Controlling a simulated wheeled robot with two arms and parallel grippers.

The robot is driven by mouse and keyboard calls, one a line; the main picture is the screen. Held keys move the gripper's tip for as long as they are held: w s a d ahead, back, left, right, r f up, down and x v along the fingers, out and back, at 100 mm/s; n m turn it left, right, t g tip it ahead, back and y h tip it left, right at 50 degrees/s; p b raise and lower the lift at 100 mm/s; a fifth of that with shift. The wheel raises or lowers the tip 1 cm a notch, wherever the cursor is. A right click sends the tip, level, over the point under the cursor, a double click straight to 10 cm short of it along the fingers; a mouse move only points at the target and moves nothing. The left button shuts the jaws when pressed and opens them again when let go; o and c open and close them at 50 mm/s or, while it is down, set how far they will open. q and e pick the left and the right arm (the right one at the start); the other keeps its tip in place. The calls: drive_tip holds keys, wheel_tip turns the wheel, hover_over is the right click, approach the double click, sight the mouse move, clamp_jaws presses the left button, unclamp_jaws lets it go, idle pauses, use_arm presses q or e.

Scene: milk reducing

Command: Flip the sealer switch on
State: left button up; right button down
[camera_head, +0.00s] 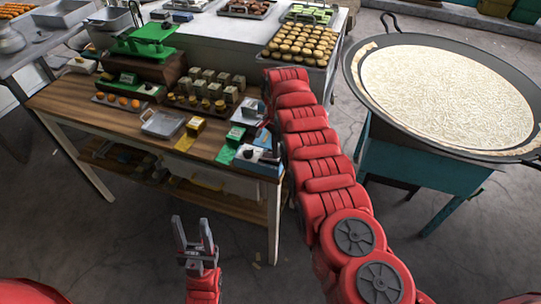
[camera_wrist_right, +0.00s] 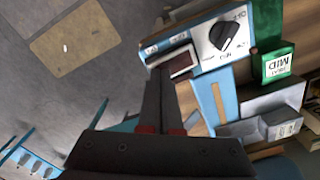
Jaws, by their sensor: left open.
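The sealer (camera_head: 262,163) is a small white and blue box at the right front corner of the wooden table. In the right wrist view its white panel (camera_wrist_right: 208,42) carries a black dial (camera_wrist_right: 229,36) and a dark red rocker switch (camera_wrist_right: 182,61). My right gripper (camera_wrist_right: 162,75) looks shut and empty, its dark fingertips right beside the switch. I cannot tell whether they touch it. In the head view my right arm hides this gripper. My left gripper (camera_head: 192,222) is open and empty, in front of the table and away from the sealer.
A green block (camera_wrist_right: 278,64) marked MID stands beside the sealer. Weights, a metal tray (camera_head: 163,124) and a green scale (camera_head: 148,40) crowd the wooden table (camera_head: 120,135). A large pan (camera_head: 445,95) stands right of my right arm. The floor in front is clear.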

drive_tip(key=shift+f, duration=0.4)
drive_tip(key=shift+r, duration=0.1)
drive_tip(key=shift+r+p, duration=0.6)
drive_tip(key=shift+r, duration=0.6)
wheel_tip(320, 180, up, 2)
drive_tip(key=shift+r, duration=1.25)
drive_tip(key=shift+d, duration=0.1)
